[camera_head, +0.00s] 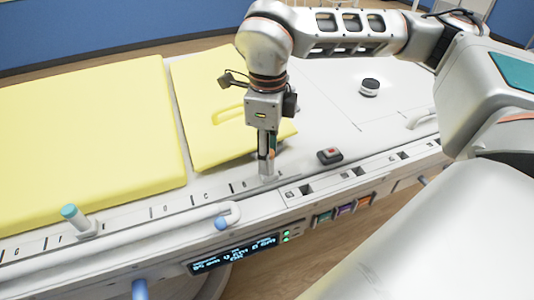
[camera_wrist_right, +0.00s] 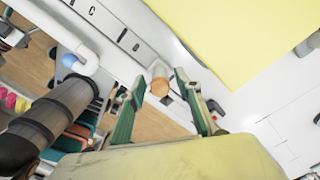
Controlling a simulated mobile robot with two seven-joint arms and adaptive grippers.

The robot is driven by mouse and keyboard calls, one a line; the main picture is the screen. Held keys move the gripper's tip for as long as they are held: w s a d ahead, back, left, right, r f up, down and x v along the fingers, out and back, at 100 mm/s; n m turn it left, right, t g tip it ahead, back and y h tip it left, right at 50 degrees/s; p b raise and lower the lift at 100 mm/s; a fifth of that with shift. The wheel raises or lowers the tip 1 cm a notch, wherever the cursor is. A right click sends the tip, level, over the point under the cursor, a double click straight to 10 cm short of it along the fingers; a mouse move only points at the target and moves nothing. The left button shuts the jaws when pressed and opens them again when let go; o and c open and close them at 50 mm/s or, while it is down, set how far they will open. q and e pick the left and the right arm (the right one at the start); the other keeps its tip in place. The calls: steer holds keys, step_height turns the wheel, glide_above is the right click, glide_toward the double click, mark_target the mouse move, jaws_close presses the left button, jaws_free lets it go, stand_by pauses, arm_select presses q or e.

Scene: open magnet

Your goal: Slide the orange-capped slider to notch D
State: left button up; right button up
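The orange-capped slider shows in the right wrist view (camera_wrist_right: 160,82) as a pale post with an orange top. In the head view its base (camera_head: 268,179) stands on the lettered rail (camera_head: 170,207), just right of letter B. Letters C and D lie further left along the rail. My right gripper (camera_head: 267,162) points down over the slider. In the wrist view its two green-sided fingers (camera_wrist_right: 160,88) stand apart on either side of the post, with a small gap showing at each side. My left gripper is not in view.
A teal-capped slider (camera_head: 77,220) stands on the rail at the far left. A curved white handle bar (camera_head: 150,231) runs along the front edge, above a lit display (camera_head: 234,254). Yellow pads (camera_head: 90,140) lie behind the rail. A dark block with a red button (camera_head: 329,156) sits to the right.

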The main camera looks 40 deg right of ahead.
jaws_close()
steer(key=w+a, duration=0.2)
steer(key=a, duration=0.7)
steer(key=w+a, duration=0.2)
steer(key=a, duration=0.6)
steer(key=w+a, duration=0.2)
steer(key=a, duration=0.7)
steer(key=shift+w+a, duration=0.2)
steer(key=shift+a, duration=0.1)
jaws_free()
steer(key=shift+a, duration=0.15)
